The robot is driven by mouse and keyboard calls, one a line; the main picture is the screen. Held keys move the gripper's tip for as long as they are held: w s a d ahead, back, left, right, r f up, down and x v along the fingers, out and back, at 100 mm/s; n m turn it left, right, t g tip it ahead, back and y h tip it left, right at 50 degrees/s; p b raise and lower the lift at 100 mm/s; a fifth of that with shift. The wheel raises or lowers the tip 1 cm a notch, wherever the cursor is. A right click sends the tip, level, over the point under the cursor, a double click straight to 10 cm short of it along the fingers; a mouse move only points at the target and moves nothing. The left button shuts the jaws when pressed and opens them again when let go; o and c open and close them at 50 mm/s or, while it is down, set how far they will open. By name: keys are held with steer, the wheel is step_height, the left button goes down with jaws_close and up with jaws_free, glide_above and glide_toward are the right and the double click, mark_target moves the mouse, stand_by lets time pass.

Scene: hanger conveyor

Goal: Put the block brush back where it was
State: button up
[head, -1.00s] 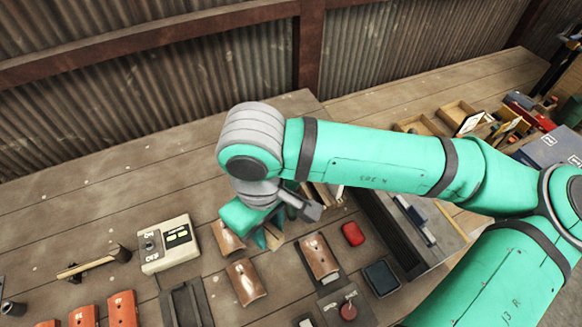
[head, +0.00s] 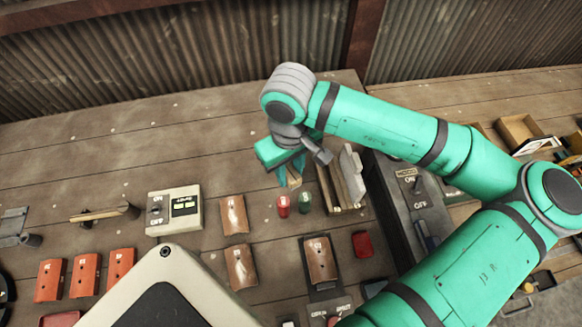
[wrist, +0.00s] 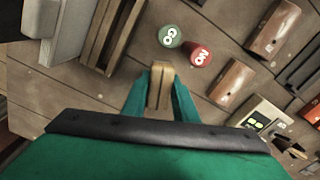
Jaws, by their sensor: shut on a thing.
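My gripper (head: 291,180) is shut on a tan wooden piece, which I take to be the block brush (wrist: 161,86). In the wrist view it sits between the two teal fingers (wrist: 160,98), its narrow wooden end showing. No bristles can be made out. In the head view the gripper and arm hide most of it. The gripper is beside the left side of a slatted wooden holder (head: 333,190), behind the green and red pieces. I cannot tell how high above the table it is.
A red piece (head: 284,206) and a green piece (head: 304,202) stand close in front of the gripper. Brown curved tiles (head: 234,214) and a control box (head: 174,211) lie to the left. A dark switch panel (head: 408,190) stands right. Bare planks (head: 130,125) are free behind.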

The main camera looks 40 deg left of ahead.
mark_target(290, 164)
steer(key=shift+w+a+f, duration=0.25)
steer(key=shift+w+f, duration=0.05)
steer(key=shift+f, duration=0.2)
steer(key=shift+w+a+f, duration=0.2)
steer(key=shift+w+f, duration=0.05)
steer(key=shift+f, duration=0.2)
steer(key=f, duration=0.3)
steer(key=shift+w+a+f, duration=0.15)
steer(key=shift+w+f, duration=0.15)
steer(key=shift+w, duration=0.05)
steer(key=shift+s, duration=0.1)
steer(key=o, duration=1.1)
steer(key=shift+f, duration=0.15)
step_height(290, 164, up, 12)
steer(key=shift+r, duration=0.15)
